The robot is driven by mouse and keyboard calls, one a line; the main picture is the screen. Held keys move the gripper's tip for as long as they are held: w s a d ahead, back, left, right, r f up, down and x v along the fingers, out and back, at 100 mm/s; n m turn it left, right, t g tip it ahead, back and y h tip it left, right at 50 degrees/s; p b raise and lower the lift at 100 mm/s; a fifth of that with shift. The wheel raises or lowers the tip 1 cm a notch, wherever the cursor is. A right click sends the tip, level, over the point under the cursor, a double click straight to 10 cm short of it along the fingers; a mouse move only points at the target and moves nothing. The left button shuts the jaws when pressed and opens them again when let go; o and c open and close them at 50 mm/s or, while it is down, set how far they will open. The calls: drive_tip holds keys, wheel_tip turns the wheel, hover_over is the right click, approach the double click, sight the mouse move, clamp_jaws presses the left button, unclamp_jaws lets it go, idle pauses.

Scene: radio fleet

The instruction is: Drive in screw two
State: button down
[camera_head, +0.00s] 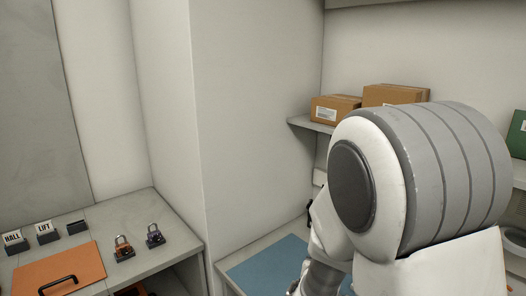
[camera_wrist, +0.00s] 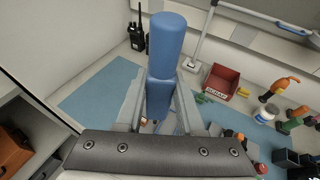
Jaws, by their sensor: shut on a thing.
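In the wrist view my gripper (camera_wrist: 160,112) is shut on a blue-handled tool, seemingly a screwdriver (camera_wrist: 166,38). The thick handle stands between the two grey fingers and points toward the camera. Its tip and whatever lies under it are hidden by the handle and fingers. Screw two cannot be made out. A blue mat (camera_wrist: 92,92) lies on the bench below. In the head view my arm covers the work area and the gripper is not seen; part of the mat (camera_head: 272,268) shows.
In the head view, padlocks (camera_head: 123,250) and an orange panel (camera_head: 58,270) lie on the left counter; cartons (camera_head: 336,108) are shelved.

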drive_tip(key=s+d+f+m+g+h, duration=0.3)
drive_tip(key=d, duration=0.3)
drive_tip(key=s+d+f+m+g+h, duration=0.2)
drive_tip(key=d+m+h, duration=0.1)
drive_tip(key=d+m, duration=0.15)
drive_tip(key=s+d+f+m+g+h, duration=0.1)
drive_tip(key=s+d+f+m+g, duration=0.25)
drive_tip(key=s+g, duration=0.2)
drive_tip(key=s+d+f+m+g+h, duration=0.2)
drive_tip(key=s+d+m+g, duration=0.2)
drive_tip(key=s, duration=0.3)
drive_tip(key=shift+t, duration=0.25)
drive_tip(key=shift+w+d+f+b, duration=0.1)
drive_tip(key=shift+f+b, duration=0.75)
drive_tip(key=shift+f, duration=0.3)
drive_tip(key=shift+w+f+b, duration=0.1)
drive_tip(key=shift+f+b, duration=0.7)
drive_tip(key=shift+f, duration=0.3)
drive_tip(key=shift+f+b, duration=0.65)
drive_tip(key=shift+b, duration=0.25)
idle(1.4)
drive_tip(key=shift+r, duration=0.15)
idle(0.3)
